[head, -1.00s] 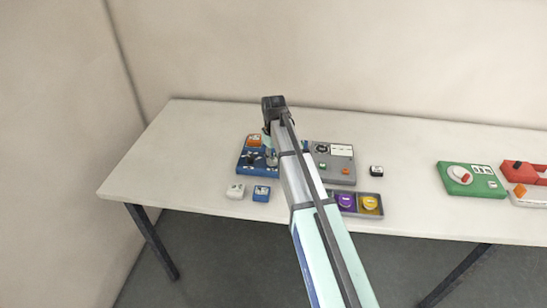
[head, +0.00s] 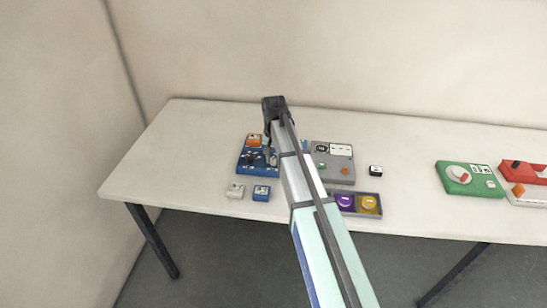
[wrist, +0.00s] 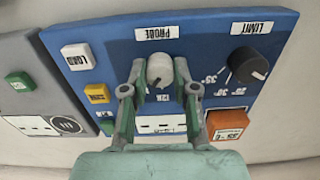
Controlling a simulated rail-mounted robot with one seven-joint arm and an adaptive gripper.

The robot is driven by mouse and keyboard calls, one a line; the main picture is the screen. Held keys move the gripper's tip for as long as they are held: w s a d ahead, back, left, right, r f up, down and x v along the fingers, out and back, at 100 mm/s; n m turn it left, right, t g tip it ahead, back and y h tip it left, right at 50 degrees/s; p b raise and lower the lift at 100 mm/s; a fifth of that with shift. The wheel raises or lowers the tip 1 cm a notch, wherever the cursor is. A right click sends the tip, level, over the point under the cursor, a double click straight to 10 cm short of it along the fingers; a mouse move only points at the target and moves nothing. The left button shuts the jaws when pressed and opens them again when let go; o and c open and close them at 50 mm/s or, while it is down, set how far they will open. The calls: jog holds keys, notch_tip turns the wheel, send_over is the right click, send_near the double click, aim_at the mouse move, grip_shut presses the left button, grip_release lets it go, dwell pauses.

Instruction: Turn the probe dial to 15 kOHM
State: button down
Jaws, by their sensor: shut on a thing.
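The probe dial (wrist: 160,72) is a light grey knob under the PROBE label on the blue panel (wrist: 115,45), which appears upside down in the wrist view. My gripper (wrist: 161,76) has one finger on each side of the dial and is shut on it. A small mark near the dial looks like 12k; the rest of its scale is hidden by the fingers or too small to read. The blue panel also shows in the head view (head: 246,165), where my arm covers part of it and the dial is hidden.
A black LIMIT dial (wrist: 247,66) and an orange block (wrist: 227,124) sit near my gripper. LOAD (wrist: 78,56) and yellow (wrist: 97,93) buttons are opposite. A grey panel (head: 335,175) adjoins; a purple-and-yellow tray (head: 380,199) and green panel (head: 450,175) lie right.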

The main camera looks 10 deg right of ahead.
aim_at(274, 158)
jog(key=shift+m, duration=0.9)
jog(key=c, duration=0.9)
grip_release()
jog(key=shift+r, duration=0.1)
notch_tip(274, 158, up, 12)
jog(key=shift+f, duration=0.15)
